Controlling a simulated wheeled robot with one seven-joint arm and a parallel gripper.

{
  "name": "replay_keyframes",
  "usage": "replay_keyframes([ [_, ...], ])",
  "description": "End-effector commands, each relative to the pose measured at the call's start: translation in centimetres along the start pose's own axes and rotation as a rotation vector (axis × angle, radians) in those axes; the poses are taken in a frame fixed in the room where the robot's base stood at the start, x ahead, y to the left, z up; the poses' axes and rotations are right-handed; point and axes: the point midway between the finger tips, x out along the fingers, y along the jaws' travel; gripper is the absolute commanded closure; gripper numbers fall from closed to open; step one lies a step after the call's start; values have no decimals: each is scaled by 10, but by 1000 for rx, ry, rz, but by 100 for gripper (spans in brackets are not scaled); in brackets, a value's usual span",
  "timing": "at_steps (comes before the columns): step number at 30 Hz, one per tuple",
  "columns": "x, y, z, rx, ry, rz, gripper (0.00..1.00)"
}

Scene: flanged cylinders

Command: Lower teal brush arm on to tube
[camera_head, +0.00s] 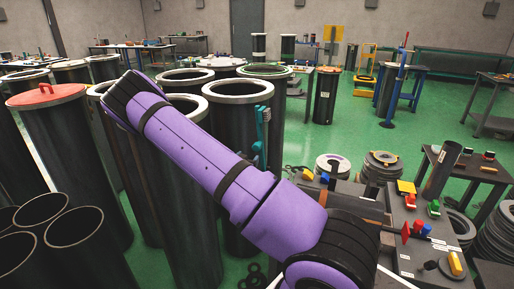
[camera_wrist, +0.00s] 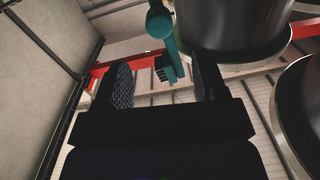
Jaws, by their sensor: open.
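The teal brush arm (camera_head: 262,132) hangs upright beside a dark flanged tube (camera_head: 238,115) in the head view. In the wrist view the teal brush arm (camera_wrist: 172,46) comes down from the top edge, with a round end and a ridged block lower down. My gripper (camera_wrist: 165,82) is open, with one dark pad on each side of the brush arm's lower part; I cannot tell how deep between the pads it is. No contact shows. A dark tube with a silver flange (camera_wrist: 232,52) is close at right. My gripper is hidden in the head view.
Several dark flanged tubes crowd the left and middle, one with a red lid (camera_head: 45,95). A grey bench (camera_head: 425,235) with coloured parts is at right. A red bar (camera_wrist: 125,63) crosses behind my gripper.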

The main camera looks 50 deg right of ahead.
Motion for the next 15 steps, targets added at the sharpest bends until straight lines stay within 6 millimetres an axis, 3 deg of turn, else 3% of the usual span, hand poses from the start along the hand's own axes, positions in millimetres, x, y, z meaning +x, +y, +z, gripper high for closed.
replay_keyframes([
  [8, 21, 2, 0, -6, 25, -1, 35],
  [15, 63, 2, 0, -8, 23, -2, 35],
])
